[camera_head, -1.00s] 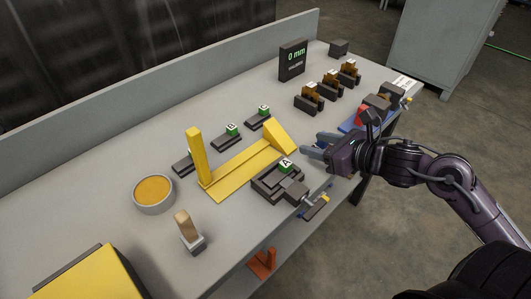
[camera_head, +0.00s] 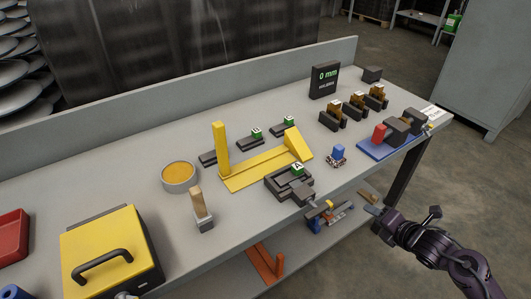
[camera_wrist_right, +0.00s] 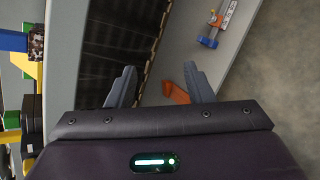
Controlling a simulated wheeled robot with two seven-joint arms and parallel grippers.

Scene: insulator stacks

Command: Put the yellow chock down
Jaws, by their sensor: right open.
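A yellow wedge-shaped chock (camera_head: 298,146) sits on the grey bench, at the right end of a flat yellow strip (camera_head: 258,168) with an upright yellow post (camera_head: 220,150) at its other end. No gripper touches it. My right gripper (camera_head: 368,203) is off the bench's front edge, to the right of and below the chock in the head view. In the right wrist view its two fingers (camera_wrist_right: 160,85) are apart with nothing between them. My left gripper is not in view.
A blue-topped piece on a speckled base (camera_head: 338,155) stands right of the chock. A dark vise marked A (camera_head: 290,182) is in front. An orange bracket (camera_head: 265,264) is on the lower shelf.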

